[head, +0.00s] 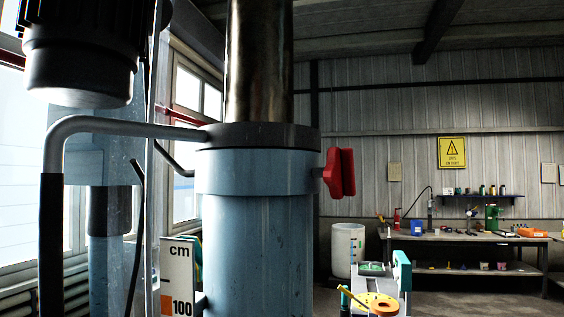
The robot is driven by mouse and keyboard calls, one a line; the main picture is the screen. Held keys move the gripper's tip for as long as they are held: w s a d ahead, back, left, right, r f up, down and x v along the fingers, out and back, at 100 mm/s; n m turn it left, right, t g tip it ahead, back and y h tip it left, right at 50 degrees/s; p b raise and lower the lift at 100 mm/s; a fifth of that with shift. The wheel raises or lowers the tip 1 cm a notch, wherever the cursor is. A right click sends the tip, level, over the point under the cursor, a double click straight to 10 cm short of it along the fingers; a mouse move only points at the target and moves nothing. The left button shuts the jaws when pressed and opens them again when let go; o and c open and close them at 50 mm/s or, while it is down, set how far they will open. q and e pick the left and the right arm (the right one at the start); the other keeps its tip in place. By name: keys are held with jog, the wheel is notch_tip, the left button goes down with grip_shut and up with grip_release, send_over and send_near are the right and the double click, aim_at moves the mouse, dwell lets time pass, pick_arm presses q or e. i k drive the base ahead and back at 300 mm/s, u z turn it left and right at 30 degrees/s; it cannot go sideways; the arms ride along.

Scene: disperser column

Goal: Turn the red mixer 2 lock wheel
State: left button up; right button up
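The red lock wheel (340,173) sticks out from the right side of the blue-grey column (258,250), just below the dark collar (258,135). It is seen nearly edge-on as a lobed red knob on a short stub. Nothing is touching it. A polished metal shaft (260,60) rises from the collar. No label naming mixer 2 is readable. I cannot make out either of my grippers in the head view.
A bent grey pipe (120,127) and a dark motor-like housing (80,60) stand at the left. A cm scale (179,280) is beside the column. Lower right of it is a white surface with a yellow disc (376,304). A workbench (470,237) stands farther back. The space right of the wheel is clear.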

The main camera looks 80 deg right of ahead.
aim_at(337, 174)
jog(key=u, duration=0.1)
jog(key=k, duration=0.85)
jog(key=z, duration=1.65)
